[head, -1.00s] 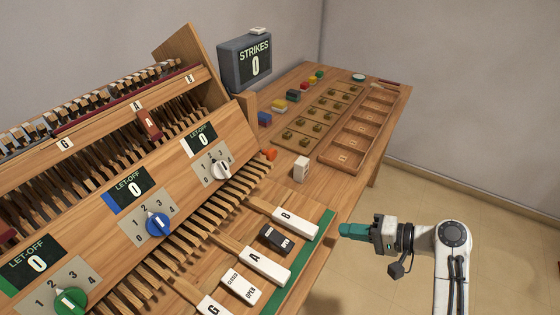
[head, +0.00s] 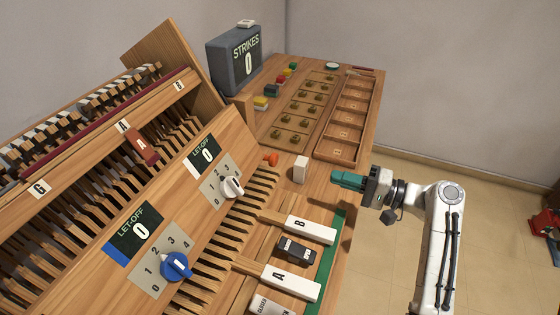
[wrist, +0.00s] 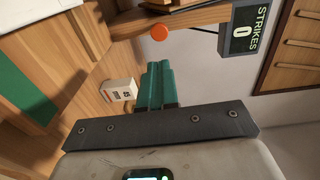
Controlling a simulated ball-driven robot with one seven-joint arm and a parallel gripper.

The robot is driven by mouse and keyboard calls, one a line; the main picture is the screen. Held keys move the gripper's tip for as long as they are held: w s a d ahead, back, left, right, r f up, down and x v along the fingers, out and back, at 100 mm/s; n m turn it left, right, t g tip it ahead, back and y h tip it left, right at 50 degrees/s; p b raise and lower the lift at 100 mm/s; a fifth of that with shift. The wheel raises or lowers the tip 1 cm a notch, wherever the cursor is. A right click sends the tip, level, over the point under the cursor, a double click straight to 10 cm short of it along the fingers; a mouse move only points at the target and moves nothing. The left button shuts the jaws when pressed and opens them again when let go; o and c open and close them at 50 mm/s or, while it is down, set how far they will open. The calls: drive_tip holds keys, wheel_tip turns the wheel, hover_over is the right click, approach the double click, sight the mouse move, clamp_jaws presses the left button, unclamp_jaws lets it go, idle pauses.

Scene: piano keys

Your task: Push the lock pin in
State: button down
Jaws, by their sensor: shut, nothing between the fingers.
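An orange-red round knob, which looks like the lock pin (head: 270,159), sticks out at the right end of the wooden action frame, beyond the B key. In the wrist view the orange knob (wrist: 159,33) shows its round face, a little beyond my fingertips. My gripper (head: 335,178) has teal fingers that are shut and empty. It is to the right of the pin, apart from it, with a small white block (head: 301,170) between them in the picture. In the wrist view the shut fingers (wrist: 161,70) point toward the knob. How far in the pin sits cannot be told.
The keys A (head: 291,281) and B (head: 309,230) lie left of my arm. A STRIKES display (head: 236,60) reading 0 stands behind. A tray with compartments (head: 347,118) lies at the back right. Open floor (head: 470,200) is at the right.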

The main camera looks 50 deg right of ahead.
sight(276, 160)
drive_tip(key=p+x, duration=0.3)
drive_tip(key=x, duration=1.1)
drive_tip(key=shift+a, duration=0.1)
drive_tip(key=shift+x, duration=1.6)
drive_tip(key=shift+r, duration=0.1)
